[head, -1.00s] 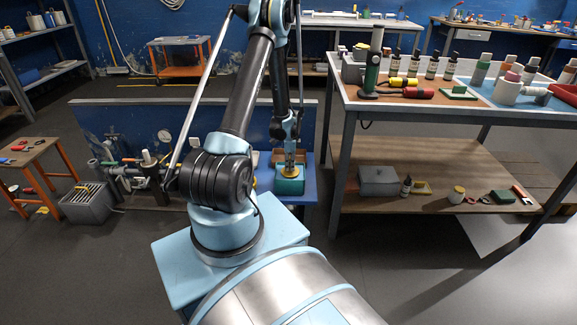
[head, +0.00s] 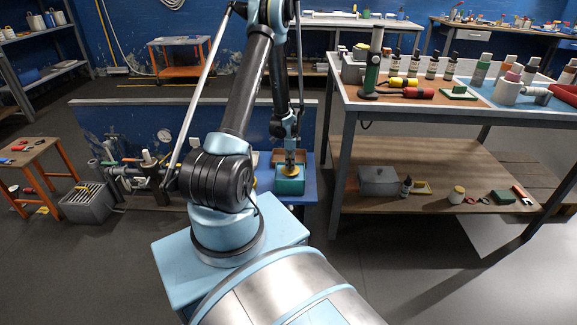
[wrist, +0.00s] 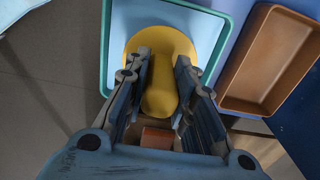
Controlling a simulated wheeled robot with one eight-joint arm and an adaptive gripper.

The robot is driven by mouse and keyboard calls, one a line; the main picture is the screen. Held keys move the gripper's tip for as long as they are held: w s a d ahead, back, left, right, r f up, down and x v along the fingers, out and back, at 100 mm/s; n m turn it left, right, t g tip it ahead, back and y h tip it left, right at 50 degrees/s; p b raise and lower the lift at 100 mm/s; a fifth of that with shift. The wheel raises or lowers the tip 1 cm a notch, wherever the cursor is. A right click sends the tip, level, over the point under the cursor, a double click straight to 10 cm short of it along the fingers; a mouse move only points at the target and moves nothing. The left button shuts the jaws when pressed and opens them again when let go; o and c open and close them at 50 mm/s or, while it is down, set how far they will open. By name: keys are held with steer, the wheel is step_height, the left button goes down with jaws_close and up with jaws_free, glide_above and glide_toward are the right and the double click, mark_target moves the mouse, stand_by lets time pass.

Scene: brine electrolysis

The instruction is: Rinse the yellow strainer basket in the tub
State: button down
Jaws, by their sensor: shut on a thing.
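The yellow strainer basket (wrist: 178,43) is held between the fingers of my gripper (wrist: 160,85) in the wrist view. Its rounded yellow body lies over the teal-rimmed tub (wrist: 103,62), whose inside looks light blue. In the head view my gripper (head: 290,165) points down at the tub (head: 290,187), and the yellow basket (head: 289,171) shows at the tub's top opening. I cannot tell how deep the basket sits in the tub.
A brown-orange tray (wrist: 289,47) stands beside the tub on a blue bench (head: 309,187). A workbench (head: 340,99) with bottles and tools stands to the right.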

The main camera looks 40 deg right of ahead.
steer(key=shift+r, duration=5.8)
steer(key=shift+w+a, duration=0.1)
